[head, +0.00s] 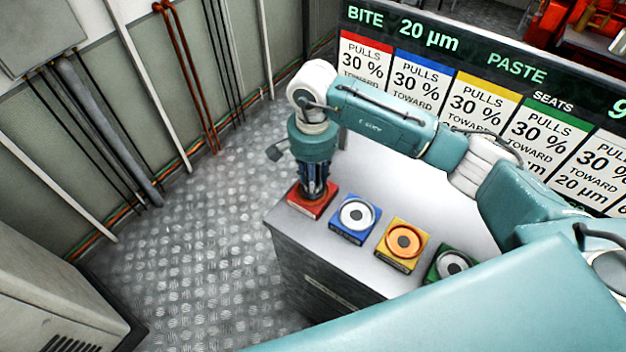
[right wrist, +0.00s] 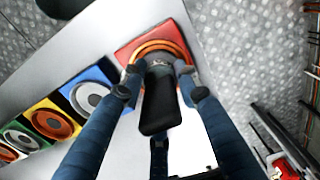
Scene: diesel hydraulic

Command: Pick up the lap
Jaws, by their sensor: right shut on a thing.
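My right gripper (head: 313,190) points down over the red block (head: 305,206) at the left end of the bench. In the right wrist view, its blue fingers (right wrist: 160,72) are shut around a dark piece with a black handle (right wrist: 160,105), which I take to be the lap. The handle stands up between the fingers. Its lower end is at the orange ring on the red block (right wrist: 150,36); I cannot tell whether it still touches. In the head view the fingers hide the piece. My left gripper is not in view.
On the bench (head: 385,170), blue (head: 338,228), yellow (head: 385,257) and green (head: 434,272) blocks with rings stand in a row to the right. A lettered board (head: 475,62) rises behind. Metal floor (head: 215,235) is open to the left.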

